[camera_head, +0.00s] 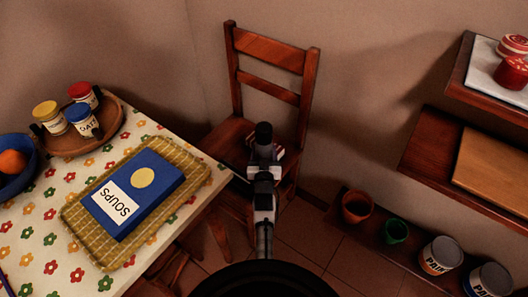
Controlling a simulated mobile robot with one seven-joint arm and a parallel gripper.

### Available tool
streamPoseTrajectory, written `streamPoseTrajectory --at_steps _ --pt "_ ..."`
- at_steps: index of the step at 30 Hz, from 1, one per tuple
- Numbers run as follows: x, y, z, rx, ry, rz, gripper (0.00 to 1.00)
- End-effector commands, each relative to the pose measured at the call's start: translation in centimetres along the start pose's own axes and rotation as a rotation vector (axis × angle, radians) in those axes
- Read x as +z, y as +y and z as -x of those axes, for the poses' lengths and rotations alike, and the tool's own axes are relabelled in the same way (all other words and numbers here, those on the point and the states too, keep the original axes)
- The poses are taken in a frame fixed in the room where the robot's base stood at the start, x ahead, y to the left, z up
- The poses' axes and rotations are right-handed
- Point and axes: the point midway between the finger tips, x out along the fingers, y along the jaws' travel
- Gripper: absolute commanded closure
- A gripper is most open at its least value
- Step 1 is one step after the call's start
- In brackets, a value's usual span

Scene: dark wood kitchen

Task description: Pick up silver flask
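I cannot make out a silver flask anywhere in the head view. My arm rises from the bottom middle and is folded up in front of the wooden chair (270,50). My gripper (264,132) seems to be at the dark upper end of the arm, over the chair seat. Its fingers cannot be told apart, so I cannot see whether it is open or shut. A small pale and dark shape beside the arm on the seat is mostly hidden, and I cannot tell what it is.
A flowered table (35,232) at left holds a blue soups book (170,180) on a yellow mat (78,222), a wooden tray (112,128) of jars and a blue bowl (25,182). Shelves (428,150) are at right. Pots and paint cans (440,255) stand on a low ledge.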

Motion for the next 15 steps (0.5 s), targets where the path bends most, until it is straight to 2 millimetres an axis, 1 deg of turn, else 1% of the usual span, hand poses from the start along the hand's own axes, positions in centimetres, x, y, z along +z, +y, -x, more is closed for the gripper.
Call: streamPoseTrajectory --at_steps 1,6,7,15 --pt "-0.02 0.0 -0.01 0.0 0.0 0.0 0.59" --pt "-0.04 0.0 -0.01 0.0 0.001 0.0 0.81" --pt "-0.26 -0.01 -0.07 0.0 0.005 0.0 0.83" --pt "-0.44 -0.02 -0.07 0.0 0.006 0.0 0.83"
